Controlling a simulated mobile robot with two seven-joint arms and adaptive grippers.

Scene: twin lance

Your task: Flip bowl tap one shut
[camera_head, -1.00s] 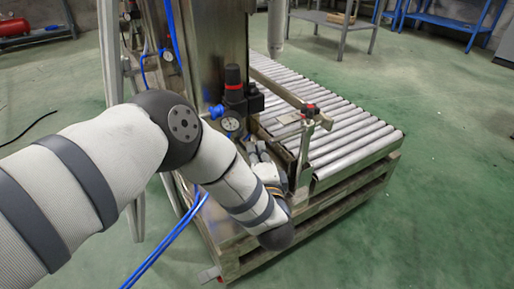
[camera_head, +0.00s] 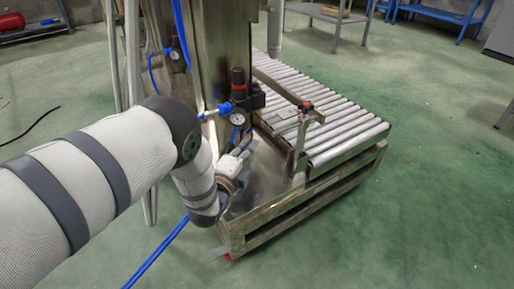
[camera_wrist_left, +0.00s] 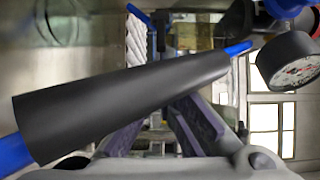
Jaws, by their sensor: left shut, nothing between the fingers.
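The air filter-regulator (camera_head: 238,88) stands on the side of the steel column, with a red and black knob on top. A round pressure gauge (camera_head: 238,118) faces forward below it, and a blue fitting (camera_head: 220,108) sticks out at its left. I cannot make out bowl tap one for certain. My left gripper (camera_head: 246,143) is shut and empty just below the gauge. In the left wrist view a black tapered sleeve with blue ends (camera_wrist_left: 120,102) crosses in front of my fingers and hides part of them. A dark gauge (camera_wrist_left: 290,62) shows at upper right. My right gripper is not in view.
The steel column (camera_head: 212,50) rises behind my left arm. A roller conveyor (camera_head: 335,125) on a pallet-like base lies to the right, with a small bracket post (camera_head: 302,135) near the gripper. Blue hoses (camera_head: 158,255) hang below. Green floor is open at right.

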